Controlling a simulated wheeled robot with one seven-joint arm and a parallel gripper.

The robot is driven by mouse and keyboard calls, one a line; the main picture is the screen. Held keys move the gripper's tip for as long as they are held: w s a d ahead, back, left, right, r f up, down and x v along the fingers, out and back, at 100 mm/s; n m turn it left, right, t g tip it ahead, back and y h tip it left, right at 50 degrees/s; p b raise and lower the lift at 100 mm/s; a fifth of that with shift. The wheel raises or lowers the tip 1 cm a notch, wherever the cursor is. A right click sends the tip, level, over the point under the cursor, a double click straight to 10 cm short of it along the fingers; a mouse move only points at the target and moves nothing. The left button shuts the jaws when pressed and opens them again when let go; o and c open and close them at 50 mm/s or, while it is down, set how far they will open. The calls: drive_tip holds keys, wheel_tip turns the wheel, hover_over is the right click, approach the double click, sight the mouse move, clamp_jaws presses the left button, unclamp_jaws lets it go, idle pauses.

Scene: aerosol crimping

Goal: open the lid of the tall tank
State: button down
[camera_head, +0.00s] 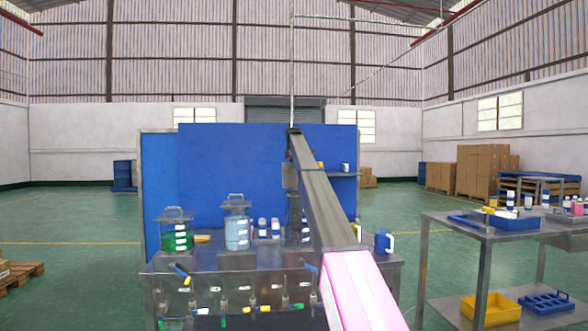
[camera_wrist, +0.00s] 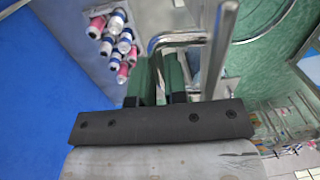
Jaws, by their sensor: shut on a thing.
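In the wrist view my gripper (camera_wrist: 160,72) has its two dark green fingers closed around a bent shiny metal handle (camera_wrist: 182,38). A curved metal rim (camera_wrist: 268,32) shows beside it at the upper right. In the head view my arm reaches over the bench, and my gripper is hidden behind it. A tall, narrow dark metal part (camera_head: 294,205) shows partly behind the arm; I cannot tell whether it is the tall tank. A clear tank with pale blue liquid (camera_head: 237,230) and a handled lid stands left of it. A shorter tank with green liquid (camera_head: 176,236) stands further left.
Several white and pink bottles (camera_wrist: 112,38) stand close left of the handle in the wrist view. A blue panel (camera_head: 230,165) rises behind the bench. A blue mug (camera_head: 382,242) stands right of the arm. A side table (camera_head: 470,232) stands right.

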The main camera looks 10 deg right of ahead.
drive_tip(key=shift+w+f, duration=0.3)
drive_tip(key=shift+w, duration=0.45)
drive_tip(key=c, duration=1.2)
unclamp_jaws()
drive_tip(key=shift+w+f, duration=0.2)
drive_tip(key=shift+o, duration=0.2)
drive_tip(key=shift+s+r, duration=0.1)
drive_tip(key=shift+s+r, duration=0.1)
drive_tip(key=shift+s, duration=0.15)
